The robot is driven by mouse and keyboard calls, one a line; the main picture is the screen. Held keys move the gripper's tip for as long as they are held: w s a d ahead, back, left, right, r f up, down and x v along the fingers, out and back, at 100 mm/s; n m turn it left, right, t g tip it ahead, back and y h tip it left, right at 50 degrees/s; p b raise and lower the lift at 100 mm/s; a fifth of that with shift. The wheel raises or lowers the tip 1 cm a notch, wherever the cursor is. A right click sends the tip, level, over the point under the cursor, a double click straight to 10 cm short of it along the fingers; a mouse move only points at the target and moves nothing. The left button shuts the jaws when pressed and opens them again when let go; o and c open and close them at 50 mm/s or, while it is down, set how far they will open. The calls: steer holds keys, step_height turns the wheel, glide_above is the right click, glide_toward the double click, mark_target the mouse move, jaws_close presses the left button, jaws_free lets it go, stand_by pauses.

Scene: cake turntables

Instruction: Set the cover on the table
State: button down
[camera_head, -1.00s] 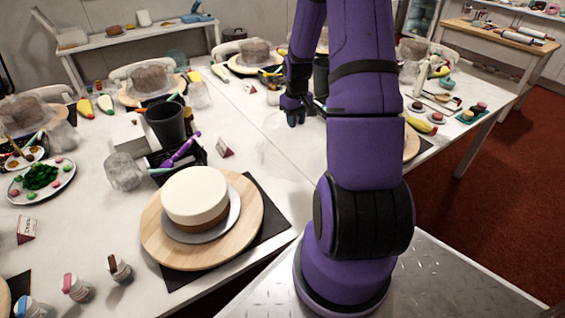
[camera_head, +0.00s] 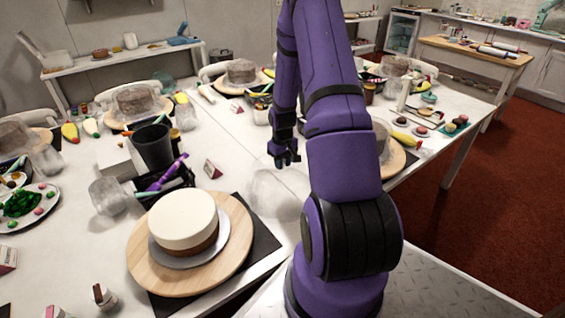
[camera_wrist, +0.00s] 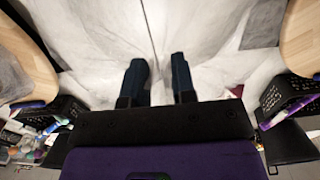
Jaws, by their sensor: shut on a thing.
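The cover (camera_head: 278,194) is a clear, faintly visible dome over the white table (camera_head: 235,132), right of the near cake. My gripper (camera_head: 287,162) is at the top of the cover, shut on it. Whether its rim touches the table or hangs just above it, I cannot tell. In the wrist view my gripper (camera_wrist: 158,82) points at the table, with its two dark fingers a little apart. The cover (camera_wrist: 105,50) shows there as a hazy film around them. The part gripped is too faint to make out.
A white-topped cake (camera_head: 185,217) stands on a wooden turntable (camera_head: 143,262) left of the cover. Another covered cake stands on the right (camera_head: 398,163).

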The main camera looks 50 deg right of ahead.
steer(key=shift+f, duration=0.15)
steer(key=c, duration=0.9)
jaws_free()
steer(key=shift+c, duration=0.2)
step_height(320, 180, up, 12)
steer(key=s+a+r+n+t+h, duration=0.1)
steer(key=s+a+r+t, duration=0.1)
steer(key=a+r, duration=1.7)
steer(key=s+a+r+t, duration=0.1)
steer(key=s+a+r, duration=0.4)
steer(key=s, duration=0.3)
steer(key=s+a+r+n+t+y, duration=0.1)
steer(key=s+a+r+t, duration=0.1)
steer(key=s+a+r, duration=0.4)
steer(key=s+a, duration=0.1)
steer(key=s, duration=0.1)
steer(key=shift+s+r+n, duration=0.2)
steer(key=shift+s+n, duration=0.1)
steer(key=shift+s, duration=0.05)
